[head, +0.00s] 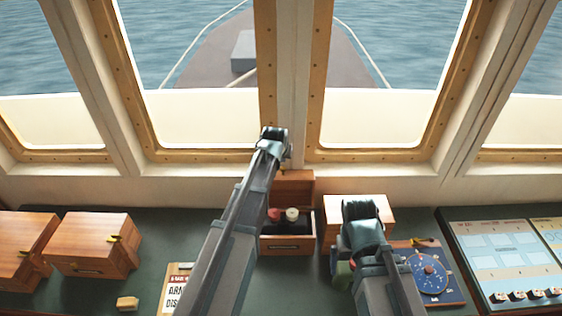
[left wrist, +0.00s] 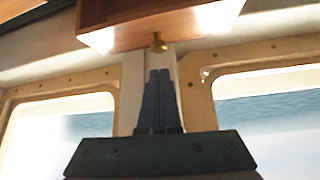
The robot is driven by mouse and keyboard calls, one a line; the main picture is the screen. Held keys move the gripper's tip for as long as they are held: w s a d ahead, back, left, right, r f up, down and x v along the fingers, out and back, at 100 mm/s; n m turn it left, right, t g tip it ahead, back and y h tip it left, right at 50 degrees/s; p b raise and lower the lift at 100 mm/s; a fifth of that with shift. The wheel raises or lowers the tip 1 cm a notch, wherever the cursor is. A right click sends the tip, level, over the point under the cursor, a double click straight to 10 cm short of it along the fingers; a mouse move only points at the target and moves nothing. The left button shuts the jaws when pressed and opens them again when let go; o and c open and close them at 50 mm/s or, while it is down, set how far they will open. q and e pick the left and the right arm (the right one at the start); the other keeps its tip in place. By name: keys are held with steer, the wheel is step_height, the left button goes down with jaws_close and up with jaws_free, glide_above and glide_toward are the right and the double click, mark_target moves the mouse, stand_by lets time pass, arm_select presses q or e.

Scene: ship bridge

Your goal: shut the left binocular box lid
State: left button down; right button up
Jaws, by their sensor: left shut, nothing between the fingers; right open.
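The open wooden box (head: 288,246) stands on the console in the middle of the head view, with its lid (head: 296,186) raised at the back. A red and a white-topped item show inside. My left arm covers the box's left side. My left gripper (head: 273,136) is beyond and above the lid. In the left wrist view its fingers (left wrist: 160,74) are shut and empty, just below a brass knob (left wrist: 158,42) on a wooden panel (left wrist: 165,22), likely the lid; contact cannot be told. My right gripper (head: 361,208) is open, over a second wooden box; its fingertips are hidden.
The second box (head: 340,206) stands right of the open one. Two shut wooden boxes (head: 88,242) (head: 22,245) stand at the left. A sign (head: 176,284), a small yellowish block (head: 127,303), a blue dial board (head: 432,275) and a control panel (head: 505,260) are nearby. Windows rise behind.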

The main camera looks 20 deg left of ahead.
arm_select(q)
steer(key=b+x, duration=0.4)
steer(key=x, duration=0.3)
steer(key=shift+b, duration=0.4)
steer(key=shift+s, duration=0.1)
